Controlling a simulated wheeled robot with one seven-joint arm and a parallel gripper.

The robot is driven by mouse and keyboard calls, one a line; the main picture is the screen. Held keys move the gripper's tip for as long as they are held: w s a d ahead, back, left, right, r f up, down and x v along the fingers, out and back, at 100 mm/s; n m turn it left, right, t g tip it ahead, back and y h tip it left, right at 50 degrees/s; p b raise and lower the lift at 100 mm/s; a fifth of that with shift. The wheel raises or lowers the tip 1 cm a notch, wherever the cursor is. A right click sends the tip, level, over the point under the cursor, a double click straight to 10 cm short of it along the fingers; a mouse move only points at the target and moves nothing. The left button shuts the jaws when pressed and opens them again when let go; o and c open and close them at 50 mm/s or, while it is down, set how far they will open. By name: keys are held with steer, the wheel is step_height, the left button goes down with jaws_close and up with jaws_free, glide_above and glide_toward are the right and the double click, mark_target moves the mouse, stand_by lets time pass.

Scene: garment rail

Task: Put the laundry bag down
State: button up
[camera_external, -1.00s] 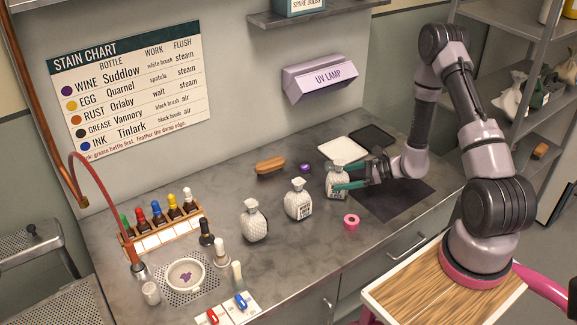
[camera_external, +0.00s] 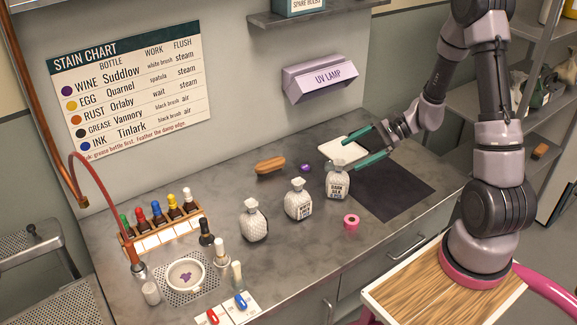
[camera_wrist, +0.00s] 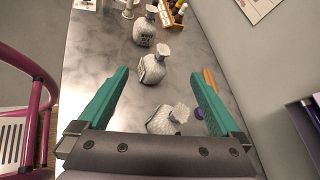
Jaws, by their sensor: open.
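The right-hand laundry bag (camera_external: 338,183), white with a tied top and a dark printed label, stands upright on the grey counter, beside the left edge of the dark mat. My gripper (camera_external: 352,154) has teal fingers, is open and empty, and hovers above and behind this bag, apart from it. In the wrist view the bag (camera_wrist: 170,120) shows low between the open fingers (camera_wrist: 160,76), partly hidden by my gripper's body. Two similar bags stand to its left, a labelled one (camera_external: 298,202) and a quilted one (camera_external: 253,222).
A dark mat (camera_external: 395,192) lies clear at the right. A white tray (camera_external: 330,150) is behind my gripper. A pink tape roll (camera_external: 351,221), a wooden brush (camera_external: 270,165) and a purple item (camera_external: 305,167) lie nearby. A bottle rack (camera_external: 165,230) stands at the left.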

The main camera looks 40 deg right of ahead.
steer(key=s+a+r+n+t+h, duration=0.1)
steer(key=s+r+n+h, duration=0.3)
steer(key=s+r+n, duration=0.3)
steer(key=s+r+n+t+h, duration=0.1)
steer(key=s+r+n+h, duration=0.4)
steer(key=r, duration=1.2)
steer(key=s+n, duration=0.3)
steer(key=s, duration=0.2)
steer(key=shift+s+a+r, duration=0.15)
steer(key=shift+s+a, duration=0.1)
steer(key=shift+a, duration=0.15)
